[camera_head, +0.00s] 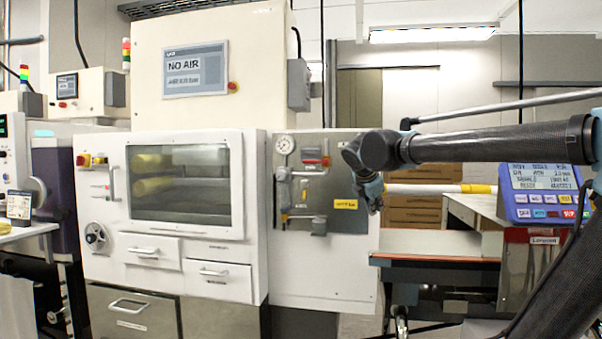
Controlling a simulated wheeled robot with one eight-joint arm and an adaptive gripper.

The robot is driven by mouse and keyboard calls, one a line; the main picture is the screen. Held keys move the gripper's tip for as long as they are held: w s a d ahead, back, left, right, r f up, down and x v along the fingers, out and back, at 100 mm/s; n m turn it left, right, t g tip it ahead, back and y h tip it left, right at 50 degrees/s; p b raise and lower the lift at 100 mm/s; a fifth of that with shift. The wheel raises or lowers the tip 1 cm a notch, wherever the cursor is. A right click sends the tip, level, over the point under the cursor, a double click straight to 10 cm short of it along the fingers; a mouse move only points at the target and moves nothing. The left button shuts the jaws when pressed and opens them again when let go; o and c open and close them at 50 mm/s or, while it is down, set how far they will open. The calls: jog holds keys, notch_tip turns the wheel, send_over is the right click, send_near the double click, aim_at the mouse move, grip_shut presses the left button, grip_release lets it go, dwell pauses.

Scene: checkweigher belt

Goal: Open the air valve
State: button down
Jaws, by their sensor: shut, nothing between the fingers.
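The machine's screen (195,70) reads "NO AIR".
A yellow label (345,204) sits on the panel near my gripper. The white machine (255,200) has a window and drawers. A belt table (435,256) and a blue control display (542,194) stand at right. My arm crosses the upper right.

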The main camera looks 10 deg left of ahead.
aim_at(314, 162)
jog(key=a+r+n+t+y, duration=0.15)
jog(key=a+r+n, duration=0.45)
jog(key=a, duration=0.6)
jog(key=a+r+n+t+y, duration=0.15)
jog(key=a+r+n, duration=0.4)
jog(key=a, duration=0.65)
jog(key=shift+w+f, duration=0.15)
jog(key=shift+w, duration=2.35)
jog(key=shift+w+f, duration=0.1)
jog(key=shift+w, duration=2.4)
